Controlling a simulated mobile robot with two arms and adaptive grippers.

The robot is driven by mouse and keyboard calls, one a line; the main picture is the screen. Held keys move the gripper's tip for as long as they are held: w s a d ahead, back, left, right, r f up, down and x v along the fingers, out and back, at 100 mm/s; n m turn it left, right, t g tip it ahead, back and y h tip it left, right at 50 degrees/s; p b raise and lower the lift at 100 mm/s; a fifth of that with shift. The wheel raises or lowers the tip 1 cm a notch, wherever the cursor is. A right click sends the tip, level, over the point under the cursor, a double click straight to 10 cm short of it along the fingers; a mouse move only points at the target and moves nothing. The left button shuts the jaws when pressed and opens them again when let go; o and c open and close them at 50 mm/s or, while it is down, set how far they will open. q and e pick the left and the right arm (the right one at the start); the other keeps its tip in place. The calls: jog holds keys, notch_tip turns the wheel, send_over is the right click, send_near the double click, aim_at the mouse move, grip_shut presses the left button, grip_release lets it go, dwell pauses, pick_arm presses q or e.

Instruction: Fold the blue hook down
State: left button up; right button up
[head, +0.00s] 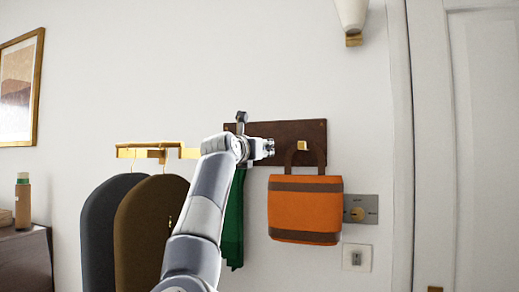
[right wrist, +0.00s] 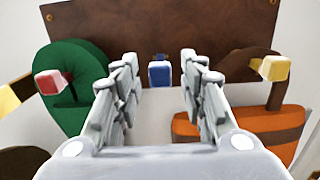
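The blue hook (right wrist: 160,75) shows in the right wrist view on the brown board (right wrist: 160,22), between a red hook and a pale yellow hook. My right gripper (right wrist: 158,62) is open, with one finger to each side of the blue hook in the picture; I see no contact. In the head view my right gripper (head: 262,148) is in front of the board (head: 313,132), and my arm hides the blue hook there. My left gripper is in neither view.
A green item (right wrist: 75,95) hangs at the red hook (right wrist: 47,82). An orange bag (head: 305,210) hangs from the yellow hook (head: 303,146). Dark garment covers (head: 140,228) hang from a brass rail (head: 155,149) at left. A switch plate (head: 367,207) is beside the bag.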

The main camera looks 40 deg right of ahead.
jog(key=v, duration=1.2)
jog(key=shift+f, duration=0.1)
dwell(0.4)
